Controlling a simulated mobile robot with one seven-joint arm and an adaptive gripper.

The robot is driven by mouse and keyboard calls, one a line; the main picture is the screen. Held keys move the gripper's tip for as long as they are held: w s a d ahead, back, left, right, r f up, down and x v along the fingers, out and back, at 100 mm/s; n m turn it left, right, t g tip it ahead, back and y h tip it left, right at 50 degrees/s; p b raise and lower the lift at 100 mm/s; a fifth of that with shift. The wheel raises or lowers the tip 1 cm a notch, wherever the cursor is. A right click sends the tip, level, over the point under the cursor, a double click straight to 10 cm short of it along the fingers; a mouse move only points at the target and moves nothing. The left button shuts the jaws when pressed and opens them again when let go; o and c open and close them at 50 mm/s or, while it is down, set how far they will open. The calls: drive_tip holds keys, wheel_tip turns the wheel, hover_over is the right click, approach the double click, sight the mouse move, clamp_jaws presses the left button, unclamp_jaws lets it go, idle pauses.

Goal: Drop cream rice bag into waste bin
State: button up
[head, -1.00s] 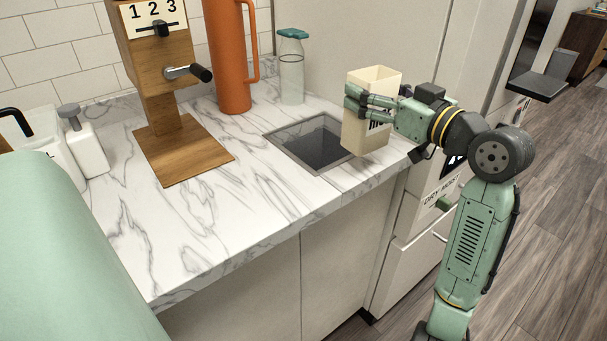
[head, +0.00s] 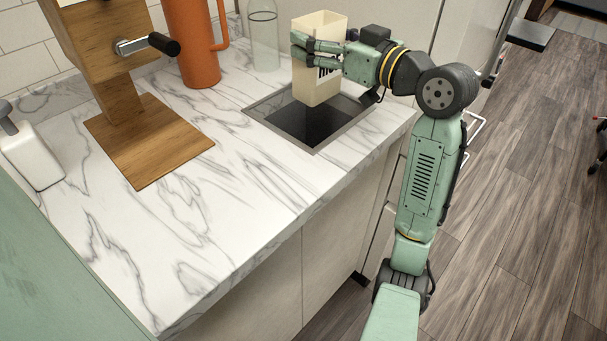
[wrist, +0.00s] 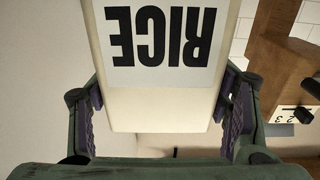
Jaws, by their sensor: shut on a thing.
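The cream rice bag (head: 318,84) is a tall, box-like container with an open top and black lettering. My gripper (head: 318,50) is shut on it near its upper part and holds it upright over the back part of a square opening in the counter. In the wrist view, the bag (wrist: 160,100) sits between both fingers, with "RICE" upside down on its white label. The waste bin seems to be this dark, metal-rimmed opening (head: 312,124). The bag hides its far part, and I cannot tell the exact gap between the bag's bottom and the rim.
A wooden dispenser (head: 125,110) with a crank stands on the marble counter (head: 215,215) to the left. An orange jug (head: 192,45) and a clear bottle (head: 263,38) stand behind the opening. A white dispenser bottle (head: 32,155) is at far left. The front counter is clear.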

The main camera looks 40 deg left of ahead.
wheel_tip(320, 180, down, 5)
drive_tip(key=b, duration=0.3)
drive_tip(key=shift+r, duration=0.1)
drive_tip(key=o, duration=1.6)
drive_tip(key=s+d, duration=0.2)
drive_tip(key=d, duration=0.9)
drive_tip(key=shift+d, duration=0.4)
drive_tip(key=shift+s, duration=0.1)
